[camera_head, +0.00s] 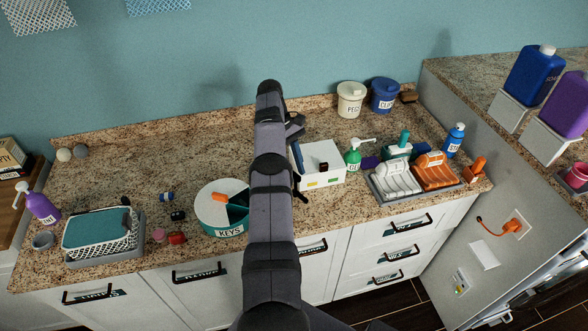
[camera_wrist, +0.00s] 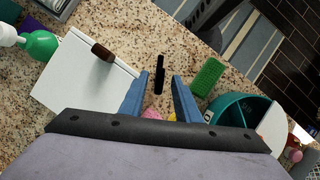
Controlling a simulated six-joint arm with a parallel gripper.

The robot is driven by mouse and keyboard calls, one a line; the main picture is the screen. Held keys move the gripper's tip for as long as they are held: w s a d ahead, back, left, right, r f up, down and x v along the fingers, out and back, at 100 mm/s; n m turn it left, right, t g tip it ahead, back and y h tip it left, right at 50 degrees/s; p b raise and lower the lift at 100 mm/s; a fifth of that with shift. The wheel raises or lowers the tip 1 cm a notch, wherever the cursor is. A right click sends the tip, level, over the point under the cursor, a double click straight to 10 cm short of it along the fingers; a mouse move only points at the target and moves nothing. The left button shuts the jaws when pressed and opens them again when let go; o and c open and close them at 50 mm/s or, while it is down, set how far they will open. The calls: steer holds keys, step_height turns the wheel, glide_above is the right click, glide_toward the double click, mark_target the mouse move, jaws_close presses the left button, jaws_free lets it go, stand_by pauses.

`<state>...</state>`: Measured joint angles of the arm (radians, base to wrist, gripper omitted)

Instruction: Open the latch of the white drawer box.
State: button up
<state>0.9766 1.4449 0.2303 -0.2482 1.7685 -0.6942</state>
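The white drawer box (camera_head: 320,178) stands on the counter just right of my arm in the head view, with small coloured marks on its front. In the wrist view the white box (camera_wrist: 75,85) lies left of my gripper, with a dark brown piece (camera_wrist: 103,52) on it; I cannot tell whether this is the latch. My gripper (camera_wrist: 160,76) is open, its two blue fingers apart and beside the box. A slim black piece (camera_wrist: 160,65) shows between and beyond the fingertips, apparently untouched. My arm hides part of the box's left side in the head view.
A round white and teal KEYS container (camera_head: 215,208) stands left of my arm. A green sponge (camera_wrist: 208,76) lies near my right finger. A green pump bottle (camera_head: 353,156) and a rack with white and orange items (camera_head: 412,195) stand right of the box.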

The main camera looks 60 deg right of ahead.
steer(key=shift+w+n, duration=0.1)
steer(key=shift+n, duration=0.4)
stand_by(0.3)
steer(key=shift+b, duration=0.35)
